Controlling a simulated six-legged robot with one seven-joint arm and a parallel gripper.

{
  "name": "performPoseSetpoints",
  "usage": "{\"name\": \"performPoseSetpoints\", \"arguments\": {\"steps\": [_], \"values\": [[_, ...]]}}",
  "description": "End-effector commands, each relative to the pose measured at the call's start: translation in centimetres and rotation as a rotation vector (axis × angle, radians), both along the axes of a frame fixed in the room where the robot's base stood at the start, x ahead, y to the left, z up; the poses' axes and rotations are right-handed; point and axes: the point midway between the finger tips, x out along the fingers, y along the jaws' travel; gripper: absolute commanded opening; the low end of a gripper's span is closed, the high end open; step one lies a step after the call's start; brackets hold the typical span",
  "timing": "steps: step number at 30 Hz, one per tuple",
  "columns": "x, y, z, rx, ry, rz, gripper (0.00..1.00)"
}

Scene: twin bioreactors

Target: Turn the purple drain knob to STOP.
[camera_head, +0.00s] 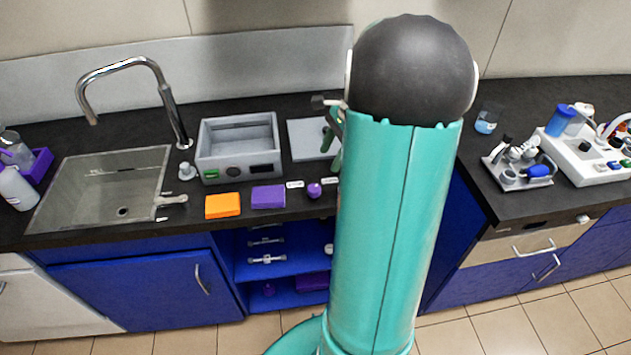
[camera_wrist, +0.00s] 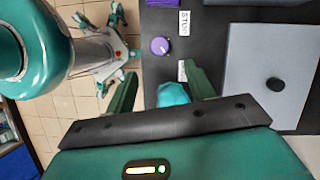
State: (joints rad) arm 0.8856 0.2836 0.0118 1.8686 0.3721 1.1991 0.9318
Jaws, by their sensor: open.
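The purple drain knob (camera_head: 314,190) sits near the front edge of the dark counter, between two small white labels. In the wrist view the knob (camera_wrist: 160,46) shows just beyond my fingertips, with the STOP label (camera_wrist: 184,22) above and to its right. A second label (camera_wrist: 182,70) is partly hidden by a finger. I cannot clearly tell which way the knob points. My gripper (camera_wrist: 160,76) is open, its two green fingers spread wide, and the knob is not between them. In the head view my arm hides much of the gripper.
A grey box (camera_head: 238,150), an orange block (camera_head: 222,205) and a purple block (camera_head: 268,197) stand left of the knob. A grey plate (camera_wrist: 262,75) lies beside the gripper. The sink (camera_head: 100,188) is far left. Lab gear (camera_head: 590,150) stands on the right counter.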

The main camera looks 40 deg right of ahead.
Motion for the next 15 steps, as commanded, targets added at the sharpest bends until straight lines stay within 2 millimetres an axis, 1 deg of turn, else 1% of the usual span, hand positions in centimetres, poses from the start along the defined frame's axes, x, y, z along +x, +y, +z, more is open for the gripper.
{"name": "performPoseSetpoints", "arguments": {"steps": [1, 9, 15], "values": [[0.0, 0.4, -1.0, 0.003, 0.002, -0.001, 0.54], [1.0, 2.2, -6.0, 0.003, 0.002, 0.001, 0.54], [1.6, 3.2, -8.8, 0.001, 0.001, 0.003, 0.54]]}}
